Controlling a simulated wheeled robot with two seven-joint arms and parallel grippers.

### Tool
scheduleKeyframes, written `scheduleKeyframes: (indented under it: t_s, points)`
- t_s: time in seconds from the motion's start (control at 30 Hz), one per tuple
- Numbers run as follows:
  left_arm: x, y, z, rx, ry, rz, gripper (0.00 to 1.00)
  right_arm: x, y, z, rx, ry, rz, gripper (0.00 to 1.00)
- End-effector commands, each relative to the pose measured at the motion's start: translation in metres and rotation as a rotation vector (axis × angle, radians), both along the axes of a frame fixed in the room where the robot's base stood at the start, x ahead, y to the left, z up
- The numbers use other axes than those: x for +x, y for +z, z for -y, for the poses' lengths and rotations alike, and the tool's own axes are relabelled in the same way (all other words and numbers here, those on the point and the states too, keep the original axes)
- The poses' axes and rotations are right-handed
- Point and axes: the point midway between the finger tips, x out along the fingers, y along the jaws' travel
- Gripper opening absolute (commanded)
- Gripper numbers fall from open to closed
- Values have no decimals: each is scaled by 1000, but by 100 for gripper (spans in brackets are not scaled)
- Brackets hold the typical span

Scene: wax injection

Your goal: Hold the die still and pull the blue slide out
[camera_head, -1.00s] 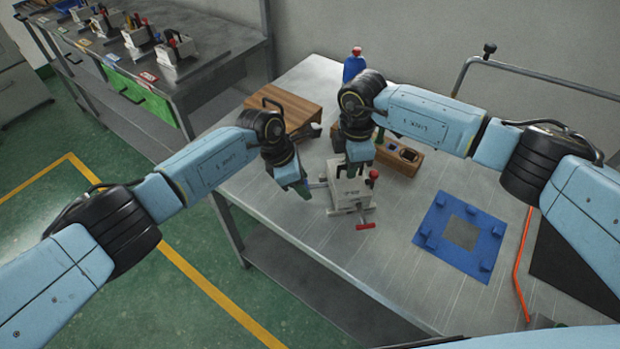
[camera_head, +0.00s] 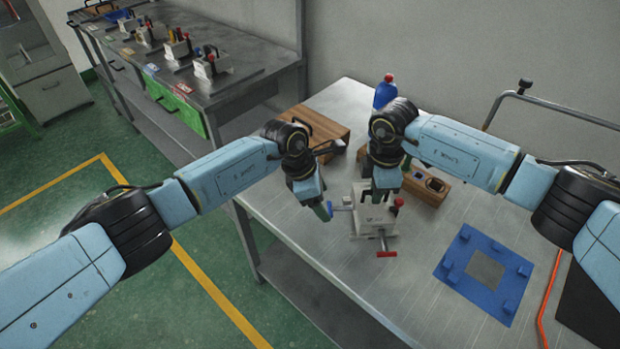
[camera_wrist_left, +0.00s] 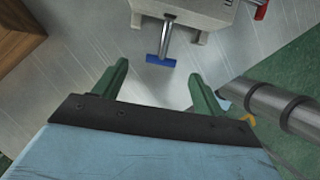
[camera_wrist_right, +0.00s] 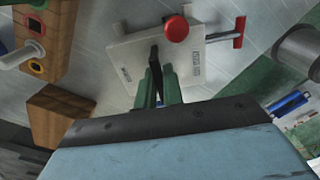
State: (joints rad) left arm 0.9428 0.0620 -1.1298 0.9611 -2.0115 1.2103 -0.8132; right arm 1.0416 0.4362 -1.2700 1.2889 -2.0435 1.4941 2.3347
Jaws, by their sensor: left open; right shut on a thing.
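The die (camera_head: 366,224) is a pale block standing on the metal table, also visible in the left wrist view (camera_wrist_left: 205,12) and right wrist view (camera_wrist_right: 132,55). The blue slide's T-handle (camera_wrist_left: 160,60) sticks out from its left side on a grey rod; it also shows in the head view (camera_head: 342,208). My left gripper (camera_wrist_left: 163,85) is open and empty, with the handle just beyond and between its fingertips, apart from both. My right gripper (camera_wrist_right: 160,75) is shut on a dark upright part on top of the die. The fingers partly hide that part.
The die has a red knob (camera_wrist_right: 176,28) and a red T-handle (camera_head: 386,254). Behind are a wooden box (camera_head: 318,128), a wooden holder (camera_head: 428,192) and a blue bottle (camera_head: 385,95). A blue frame (camera_head: 455,272) lies right. The table's front is clear.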

Motion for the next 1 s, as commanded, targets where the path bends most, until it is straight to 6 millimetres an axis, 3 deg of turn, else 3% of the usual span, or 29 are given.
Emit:
scheduleKeyframes:
  t_s: [0.3, 0.5, 1.0]
  points:
    - [1, 62, -27, 2, 1, 5, 71, 0, 1, 1, -2, -1, 1, 0]
    - [0, 87, -36, 0, 0, 2, 71, 0, 1, 1, -1, -1, 1, 0]
    - [-1, 93, -39, 1, 0, 0, 71, 0, 1, 0, 0, 0, 1, 0]
